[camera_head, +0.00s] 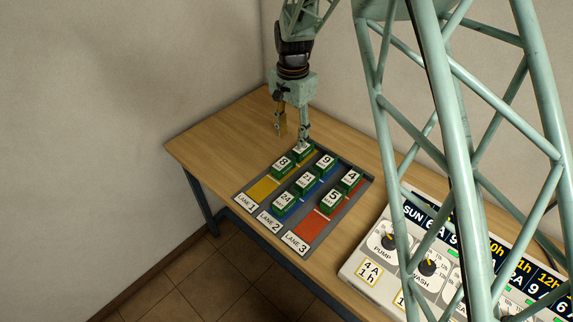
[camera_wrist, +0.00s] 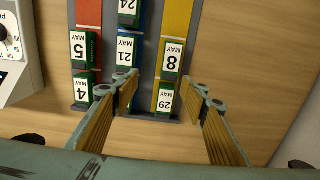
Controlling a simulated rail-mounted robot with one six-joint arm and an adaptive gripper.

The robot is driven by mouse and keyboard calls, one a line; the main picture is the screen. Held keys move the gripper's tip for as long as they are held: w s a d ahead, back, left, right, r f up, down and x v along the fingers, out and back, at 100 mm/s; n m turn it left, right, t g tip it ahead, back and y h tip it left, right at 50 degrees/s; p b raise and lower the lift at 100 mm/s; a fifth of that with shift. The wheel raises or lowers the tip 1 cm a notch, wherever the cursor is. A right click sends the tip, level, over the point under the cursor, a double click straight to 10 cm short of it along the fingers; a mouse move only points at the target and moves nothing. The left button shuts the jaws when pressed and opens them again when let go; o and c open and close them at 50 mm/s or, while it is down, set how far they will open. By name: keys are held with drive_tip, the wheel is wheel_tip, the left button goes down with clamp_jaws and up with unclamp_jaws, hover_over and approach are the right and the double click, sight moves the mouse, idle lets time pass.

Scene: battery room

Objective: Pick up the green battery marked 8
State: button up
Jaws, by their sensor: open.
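The green battery marked 8 (camera_head: 282,164) stands in the yellow lane 1 of a grey rack, the front one of two in that lane. In the wrist view the battery marked 8 (camera_wrist: 172,56) reads upside down. The green battery marked 29 (camera_wrist: 165,98) stands right behind it, at the lane's far end. My gripper (camera_head: 292,137) is open and empty above the far end of lane 1. In the wrist view my gripper's fingers (camera_wrist: 162,92) lie either side of battery 29, with battery 8 beyond the fingertips. In the head view a finger partly hides battery 29.
Blue lane 2 holds batteries 24 (camera_head: 284,204), 21 (camera_head: 306,183) and 9 (camera_head: 325,163). Red lane 3 holds 5 (camera_head: 333,201) and 4 (camera_head: 350,180). A control panel (camera_head: 375,270) stands right of the rack. The wooden table (camera_head: 215,148) is clear on the left.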

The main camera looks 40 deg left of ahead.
sight(284, 162)
drive_tip(key=shift+s+a+f, duration=0.35)
drive_tip(key=shift+a+f, duration=0.05)
drive_tip(key=shift+a, duration=0.25)
drive_tip(key=shift+s+a+f, duration=0.3)
drive_tip(key=shift+a+f, duration=0.05)
drive_tip(key=shift+a, duration=0.25)
drive_tip(key=shift+f+p, duration=0.45)
drive_tip(key=shift+f, duration=3.85)
drive_tip(key=shift+f, duration=0.1)
drive_tip(key=shift+s+f+p, duration=0.1)
drive_tip(key=shift+f+p, duration=0.4)
drive_tip(key=shift+f, duration=2.05)
drive_tip(key=c, duration=1.2)
drive_tip(key=shift+r, duration=0.15)
